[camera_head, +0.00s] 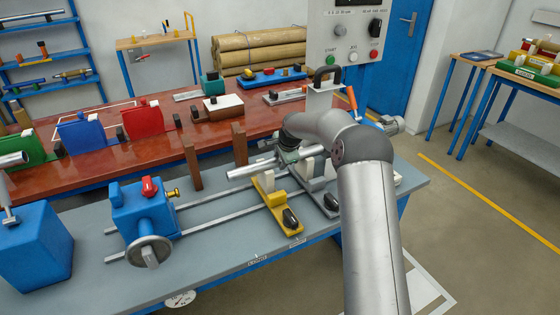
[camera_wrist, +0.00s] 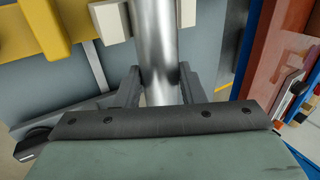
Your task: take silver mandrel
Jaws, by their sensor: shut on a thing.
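The silver mandrel (camera_head: 250,171) is a smooth metal cylinder lying about level over the cream support blocks (camera_head: 268,182) of the yellow stand (camera_head: 279,211) on the grey bench. In the wrist view the mandrel (camera_wrist: 156,45) runs away from between my fingers, with a cream block (camera_wrist: 110,20) on either side. My gripper (camera_wrist: 160,90) is shut on the mandrel, one finger on each side. In the head view my gripper (camera_head: 289,156) is partly hidden by my arm. I cannot tell whether the mandrel touches the blocks.
A blue tailstock with a handwheel (camera_head: 149,250) sits on rails (camera_head: 210,231) left of the stand. Brown posts (camera_head: 240,145) stand behind the mandrel. A grey stand (camera_head: 322,197) is close on the right. A control panel (camera_head: 345,35) rises behind. The red table (camera_head: 85,165) holds several fixtures.

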